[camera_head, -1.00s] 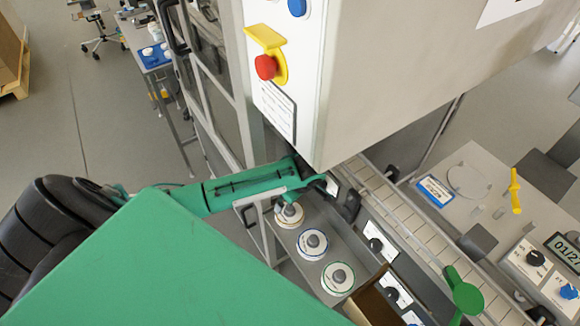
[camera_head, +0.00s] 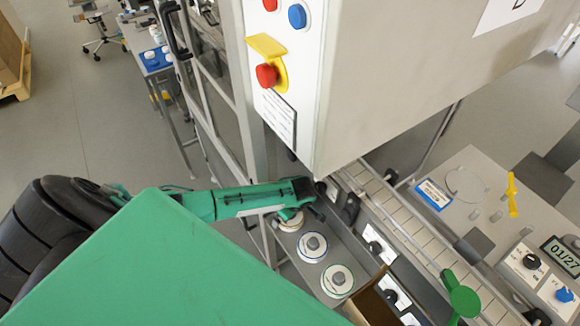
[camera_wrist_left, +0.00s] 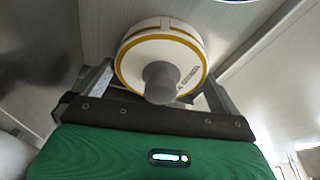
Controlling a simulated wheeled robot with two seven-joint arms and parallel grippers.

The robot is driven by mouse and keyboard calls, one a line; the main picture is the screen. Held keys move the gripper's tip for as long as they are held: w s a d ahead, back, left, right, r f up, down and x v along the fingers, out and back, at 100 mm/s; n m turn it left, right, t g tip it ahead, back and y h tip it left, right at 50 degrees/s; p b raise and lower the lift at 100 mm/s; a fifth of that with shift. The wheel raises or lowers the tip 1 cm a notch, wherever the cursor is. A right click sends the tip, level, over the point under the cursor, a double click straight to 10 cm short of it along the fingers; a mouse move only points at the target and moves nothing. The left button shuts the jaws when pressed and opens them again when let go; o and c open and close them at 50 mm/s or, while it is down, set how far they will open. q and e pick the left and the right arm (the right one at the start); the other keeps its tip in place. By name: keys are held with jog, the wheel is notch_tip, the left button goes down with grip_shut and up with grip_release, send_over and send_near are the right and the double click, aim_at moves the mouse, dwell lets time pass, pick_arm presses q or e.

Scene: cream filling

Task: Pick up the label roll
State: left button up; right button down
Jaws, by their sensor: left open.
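Several white label rolls with grey hubs lie in a grey tray (camera_head: 323,222) beside the machine. The nearest to my left gripper (camera_head: 297,214) is a roll with a yellow ring (camera_head: 291,226), partly hidden under the gripper in the head view. In the left wrist view this yellow-ringed roll (camera_wrist_left: 186,52) sits between the two open fingers of my left gripper (camera_wrist_left: 158,92). I cannot tell whether the fingers touch it. A blue-ringed roll (camera_head: 312,255) and a green-ringed roll (camera_head: 345,285) lie further along the tray. My right gripper is not in view.
The white machine cabinet (camera_head: 380,70) with a red stop button (camera_head: 267,75) stands just above my left gripper. A conveyor (camera_head: 420,240) runs right of the tray. A brown box (camera_head: 370,302) sits at the tray's near end.

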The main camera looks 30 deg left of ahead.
pick_arm(q)
jog(key=shift+c, duration=0.2)
jog(key=c, duration=0.7)
jog(key=shift+c, duration=0.4)
jog(key=shift+r, duration=0.1)
